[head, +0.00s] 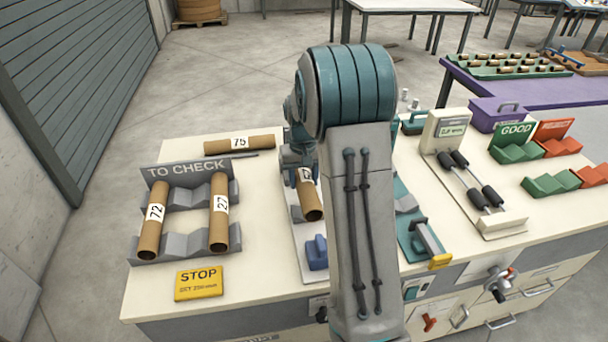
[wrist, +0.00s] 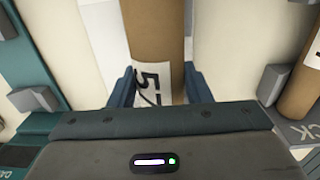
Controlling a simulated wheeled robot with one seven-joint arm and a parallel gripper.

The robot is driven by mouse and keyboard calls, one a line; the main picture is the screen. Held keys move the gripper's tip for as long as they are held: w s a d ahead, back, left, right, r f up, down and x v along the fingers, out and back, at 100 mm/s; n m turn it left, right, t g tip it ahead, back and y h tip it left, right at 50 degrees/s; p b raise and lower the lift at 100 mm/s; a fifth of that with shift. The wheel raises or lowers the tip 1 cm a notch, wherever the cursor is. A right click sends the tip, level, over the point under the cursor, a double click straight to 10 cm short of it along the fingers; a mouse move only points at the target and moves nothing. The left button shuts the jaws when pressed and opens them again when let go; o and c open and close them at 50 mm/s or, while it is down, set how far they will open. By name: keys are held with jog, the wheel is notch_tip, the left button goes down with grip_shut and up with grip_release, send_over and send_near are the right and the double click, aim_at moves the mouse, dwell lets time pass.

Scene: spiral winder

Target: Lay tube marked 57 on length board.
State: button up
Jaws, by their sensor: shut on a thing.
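The cardboard tube marked 57 (wrist: 150,30) is between the fingers of my gripper (wrist: 160,88) in the wrist view, its white label near the fingers. In the head view this tube (head: 310,203) shows below my gripper (head: 303,172), partly hidden by my arm. My gripper is shut on it. The length board (head: 299,245) is a pale board under the tube, with a blue block (head: 317,253) at its near end. The tube is over the board, roughly lengthwise; I cannot tell whether it touches the board.
Tubes marked 72 (head: 152,220) and 27 (head: 219,217) lie on the grey TO CHECK rack (head: 178,247) at left. A tube marked 75 (head: 220,146) lies behind it. A yellow STOP sign (head: 199,284) is in front. A teal fixture (head: 424,240) stands right of my arm.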

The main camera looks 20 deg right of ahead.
aim_at(302, 176)
jog(key=shift+f+b, duration=1.4)
jog(key=shift+f, duration=1.1)
jog(key=o, duration=1.2)
jog(key=shift+c, duration=0.2)
jog(key=shift+r, duration=0.1)
notch_tip(302, 176, up, 13)
jog(key=shift+a+r, duration=0.1)
jog(key=shift+r, duration=0.25)
jog(key=shift+s+a+r, duration=0.15)
jog(key=shift+s, duration=0.05)
jog(key=s+a+t, duration=0.1)
jog(key=s+a, duration=0.2)
jog(key=s, duration=0.5)
jog(key=s+a+f+n+t, duration=0.1)
jog(key=s+a, duration=0.3)
jog(key=s, duration=0.4)
jog(key=s+a+f+n+t, duration=0.1)
jog(key=s+a, duration=0.2)
jog(key=s, duration=0.6)
jog(key=shift+a, duration=0.25)
